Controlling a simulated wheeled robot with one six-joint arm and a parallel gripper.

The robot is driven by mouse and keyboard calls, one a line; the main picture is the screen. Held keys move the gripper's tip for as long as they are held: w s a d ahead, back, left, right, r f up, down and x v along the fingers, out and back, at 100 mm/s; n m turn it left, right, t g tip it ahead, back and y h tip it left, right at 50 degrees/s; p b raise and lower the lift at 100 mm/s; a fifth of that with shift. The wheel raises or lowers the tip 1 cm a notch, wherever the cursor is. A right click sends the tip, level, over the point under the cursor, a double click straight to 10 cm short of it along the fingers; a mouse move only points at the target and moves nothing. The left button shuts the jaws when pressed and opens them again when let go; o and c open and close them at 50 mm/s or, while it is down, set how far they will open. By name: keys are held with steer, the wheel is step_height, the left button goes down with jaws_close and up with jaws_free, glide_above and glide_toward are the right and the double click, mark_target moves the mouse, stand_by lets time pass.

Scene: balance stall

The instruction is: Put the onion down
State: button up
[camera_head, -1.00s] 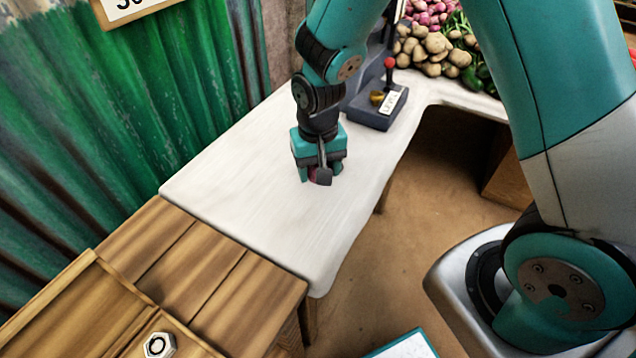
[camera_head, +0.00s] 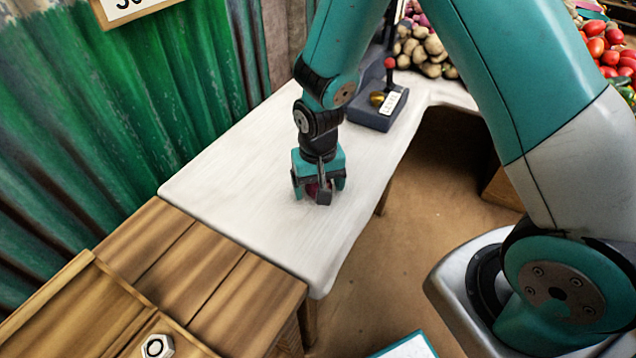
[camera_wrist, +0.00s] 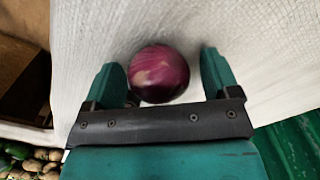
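The purple-red onion (camera_wrist: 158,73) sits between the two teal fingers of my gripper (camera_wrist: 160,62) in the wrist view. A gap shows between the onion and the right finger; the left finger is very close to it or touching. In the head view my gripper (camera_head: 319,187) is low over the white-covered table (camera_head: 235,180), fingers spread. The onion (camera_head: 312,190) shows there partly, behind a dark part of the gripper. It appears to rest on the white cover.
A dark scale-like device (camera_head: 372,112) with a red knob stands farther back on the table. Potatoes (camera_head: 428,55) are heaped beyond it. A wooden bench (camera_head: 190,265) with a hex nut-shaped piece (camera_head: 157,346) is at front left. The white cover around my gripper is clear.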

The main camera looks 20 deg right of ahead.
step_height(320, 180, up, 12)
steer(key=shift+p, duration=0.65)
steer(key=s+a+r+n+y, duration=0.2)
steer(key=s+r+n, duration=0.2)
steer(key=s+r, duration=0.3)
steer(key=s+a+r+n+y, duration=0.2)
steer(key=s+r+n, duration=0.3)
steer(key=s, duration=0.7)
step_height(320, 180, up, 2)
steer(key=shift+a+r, duration=0.25)
steer(key=shift+a, duration=0.15)
